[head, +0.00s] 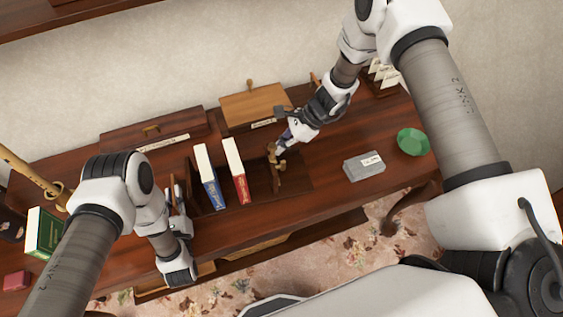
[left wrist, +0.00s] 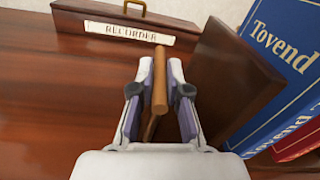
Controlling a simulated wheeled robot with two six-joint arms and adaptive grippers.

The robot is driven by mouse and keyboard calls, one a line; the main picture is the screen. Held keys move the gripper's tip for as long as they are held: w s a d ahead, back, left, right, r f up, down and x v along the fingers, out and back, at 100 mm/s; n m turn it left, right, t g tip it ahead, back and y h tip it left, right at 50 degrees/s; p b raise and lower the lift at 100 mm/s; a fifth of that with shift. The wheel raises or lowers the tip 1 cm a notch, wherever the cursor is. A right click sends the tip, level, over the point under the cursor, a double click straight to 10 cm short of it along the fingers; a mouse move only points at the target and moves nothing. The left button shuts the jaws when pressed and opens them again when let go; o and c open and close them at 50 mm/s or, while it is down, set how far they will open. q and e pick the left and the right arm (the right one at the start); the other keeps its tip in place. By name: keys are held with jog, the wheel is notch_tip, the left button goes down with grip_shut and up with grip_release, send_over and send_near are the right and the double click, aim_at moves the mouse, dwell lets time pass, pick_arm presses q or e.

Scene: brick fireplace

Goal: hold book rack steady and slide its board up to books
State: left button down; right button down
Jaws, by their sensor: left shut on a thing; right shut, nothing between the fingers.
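The dark wooden book rack (head: 307,183) lies on the desk. Its left end board (left wrist: 228,80) stands upright. A blue book (head: 211,180) and a red book (head: 237,171) stand in it, slightly apart and leaning a little. The movable board (head: 279,182), with a light wooden knob on top, stands right of the red book with a gap between. My left gripper (head: 176,196) is shut on a light wooden handle (left wrist: 159,80) beside the left end board. My right gripper (head: 282,144) is shut and empty, close to the knob; contact is unclear.
A box labelled "RECORDER" (left wrist: 130,32) and a light wooden box (head: 256,106) stand behind the rack. A grey box (head: 364,166) and a green faceted object (head: 413,142) lie to the right. A green book (head: 43,232) stands at the left. The desk between rack and grey box is clear.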

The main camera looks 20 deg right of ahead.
pick_arm(q)
jog(key=shift+d+f, duration=0.1)
jog(key=shift+f, duration=0.05)
pick_arm(e)
jog(key=shift+w+a, duration=0.1)
jog(key=shift+a, duration=1.2)
jog(key=shift+w+a, duration=0.15)
jog(key=shift+a, duration=0.8)
jog(key=shift+w+a, duration=0.1)
jog(key=shift+a, duration=1)
jog(key=shift+w+a, duration=0.2)
jog(key=shift+a, duration=1.7)
jog(key=shift+w+a, duration=0.2)
jog(key=shift+a, duration=1.85)
